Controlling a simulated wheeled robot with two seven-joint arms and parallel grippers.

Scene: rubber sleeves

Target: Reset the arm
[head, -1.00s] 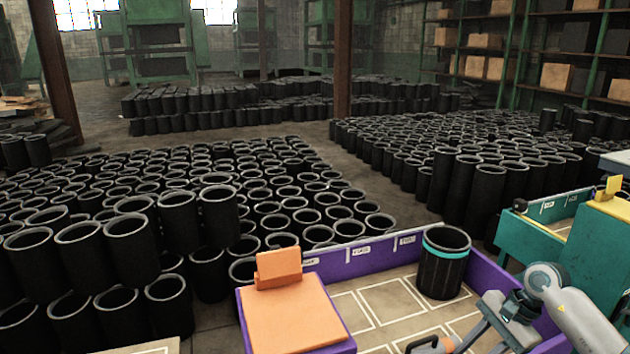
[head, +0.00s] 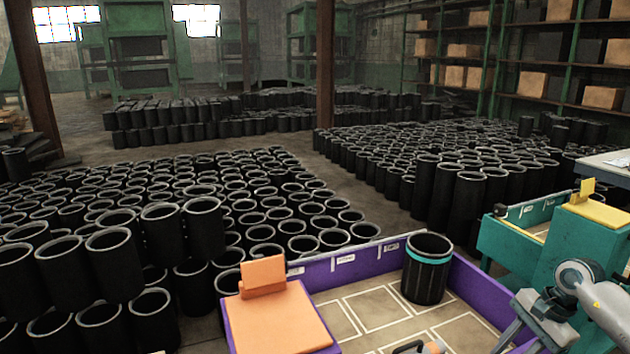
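My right arm (head: 590,300) comes in at the lower right corner, over the right side of a purple-walled bin. Its gripper (head: 512,345) is partly cut off by the bottom edge, and I cannot tell whether it is open or shut. My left arm and gripper are not in view. A black rubber sleeve with a teal band (head: 427,270) stands upright in the far corner of the purple bin (head: 480,292), apart from my gripper.
An orange block-shaped stand (head: 278,322) is at the bin's left. A teal bin (head: 505,238) with a yellow top stands at right. Many black sleeves (head: 270,205) cover the floor behind. A dark handled object (head: 408,347) shows at the bottom edge.

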